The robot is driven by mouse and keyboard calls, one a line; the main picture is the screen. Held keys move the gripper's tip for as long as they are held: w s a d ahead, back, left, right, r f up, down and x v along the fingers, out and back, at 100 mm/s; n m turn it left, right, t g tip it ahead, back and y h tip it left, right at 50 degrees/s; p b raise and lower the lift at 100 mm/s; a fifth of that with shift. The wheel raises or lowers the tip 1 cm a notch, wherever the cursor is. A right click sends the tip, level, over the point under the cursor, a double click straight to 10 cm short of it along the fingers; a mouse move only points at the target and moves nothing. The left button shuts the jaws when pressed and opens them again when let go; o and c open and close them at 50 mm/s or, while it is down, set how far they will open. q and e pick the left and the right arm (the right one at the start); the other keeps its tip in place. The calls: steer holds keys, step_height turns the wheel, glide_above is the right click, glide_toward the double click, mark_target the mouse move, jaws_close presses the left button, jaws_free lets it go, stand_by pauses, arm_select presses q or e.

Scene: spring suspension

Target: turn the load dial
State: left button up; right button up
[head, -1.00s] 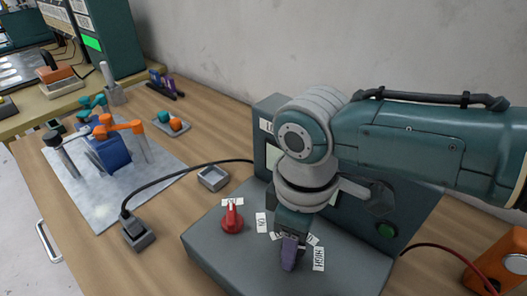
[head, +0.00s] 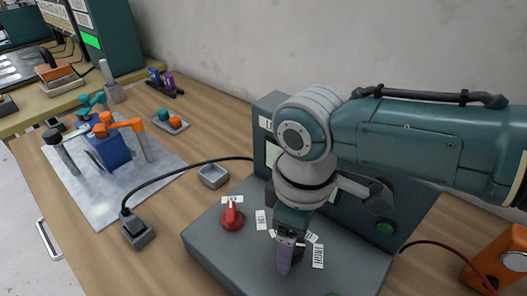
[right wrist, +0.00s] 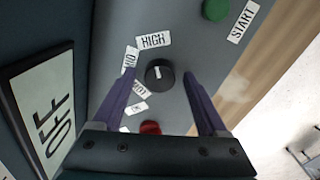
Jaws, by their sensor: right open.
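The load dial (right wrist: 160,74) is a round black knob with a white mark, on the grey panel among white labels such as HIGH (right wrist: 153,40). Its white mark points roughly toward HIGH. My right gripper (right wrist: 160,73) is open, with one purple finger on each side of the dial and gaps visible between. How far down the fingers reach is hard to tell. In the head view the right gripper (head: 285,260) points down at the panel and largely hides the dial. My left gripper is not in view.
A red knob (head: 232,216) stands on the panel left of the dial. A black cable runs to a grey block (head: 138,234). A small grey tray (head: 213,177) and an orange box (head: 503,265) flank the panel.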

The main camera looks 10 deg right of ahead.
steer(key=shift+r, duration=0.1)
steer(key=shift+r, duration=0.3)
step_height(320, 180, up, 9)
steer(key=p, duration=0.2)
steer(key=shift+r, duration=0.1)
